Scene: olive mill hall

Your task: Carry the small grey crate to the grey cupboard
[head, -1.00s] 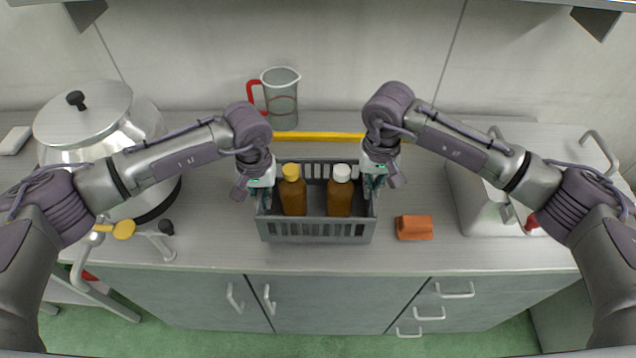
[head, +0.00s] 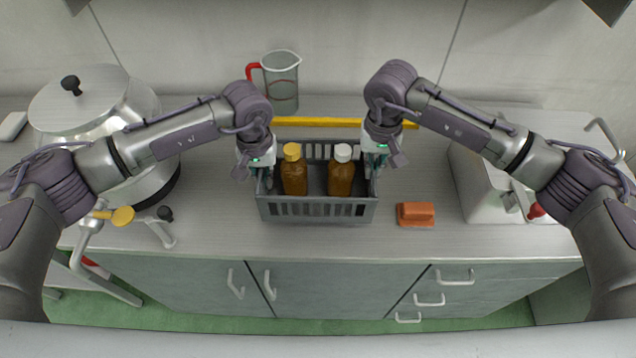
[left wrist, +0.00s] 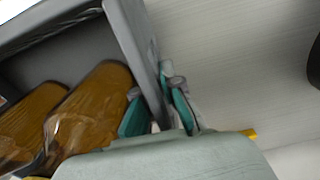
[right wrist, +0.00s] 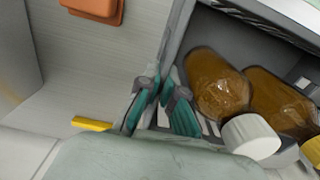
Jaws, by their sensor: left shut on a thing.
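The small grey crate (head: 318,209) is at the middle of the counter, holding a yellow-capped brown bottle (head: 294,175) and a white-capped brown bottle (head: 341,178), both upright. My left gripper (head: 262,170) is shut on the crate's left wall; in the left wrist view its teal fingers (left wrist: 152,112) straddle the wall. My right gripper (head: 375,168) is shut on the right wall, with its fingers (right wrist: 160,108) either side of it. I cannot tell whether the crate touches the counter. Grey doors (head: 190,292) are under the counter; I cannot tell whether they are the task's grey cupboard.
A large steel pot (head: 95,110) stands left, a measuring jug (head: 281,85) and a yellow bar (head: 320,122) behind the crate. An orange block (head: 415,214) lies right, near a metal box (head: 480,190). The counter (head: 220,237) is clear in front of the crate.

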